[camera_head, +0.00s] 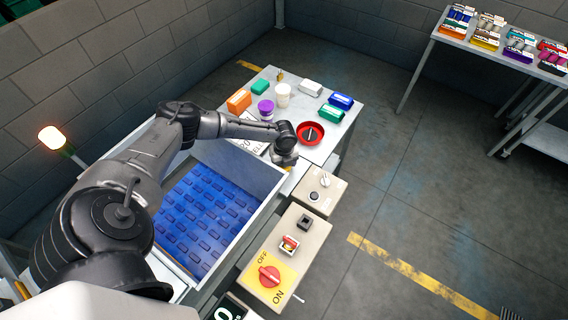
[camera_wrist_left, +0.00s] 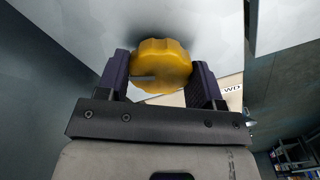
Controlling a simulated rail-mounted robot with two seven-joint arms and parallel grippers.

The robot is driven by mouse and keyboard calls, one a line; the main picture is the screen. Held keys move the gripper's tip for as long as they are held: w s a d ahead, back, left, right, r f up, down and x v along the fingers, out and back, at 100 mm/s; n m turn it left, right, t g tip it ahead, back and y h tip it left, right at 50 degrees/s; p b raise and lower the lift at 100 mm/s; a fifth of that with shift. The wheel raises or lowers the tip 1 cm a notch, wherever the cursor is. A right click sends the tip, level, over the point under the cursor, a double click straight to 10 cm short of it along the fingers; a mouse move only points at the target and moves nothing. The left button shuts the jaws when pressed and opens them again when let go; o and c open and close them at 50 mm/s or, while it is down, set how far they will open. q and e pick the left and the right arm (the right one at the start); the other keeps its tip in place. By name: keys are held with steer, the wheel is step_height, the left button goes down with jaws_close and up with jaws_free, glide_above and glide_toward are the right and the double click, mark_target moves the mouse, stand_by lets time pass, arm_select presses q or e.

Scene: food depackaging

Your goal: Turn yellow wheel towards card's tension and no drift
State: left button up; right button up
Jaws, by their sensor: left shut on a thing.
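The yellow wheel (camera_wrist_left: 160,63) has a scalloped rim and stands out from a pale grey panel in the left wrist view. My left gripper (camera_wrist_left: 161,68) is shut on it, with one dark finger on each side of the rim. My right gripper is not in view.
The table (camera_head: 301,111) holds a red dish (camera_head: 310,133), a white cup (camera_head: 283,96), a purple-lidded jar (camera_head: 265,108) and several packages. A blue bed (camera_head: 203,215) lies below my arm. Control boxes with a red switch (camera_head: 269,276) and a knob (camera_head: 324,180) stand right of it.

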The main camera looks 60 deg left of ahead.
arm_select(q)
steer(key=shift+m, duration=1.9)
steer(key=o, duration=0.9)
step_height(320, 180, up, 14)
steer(key=shift+f, duration=0.1)
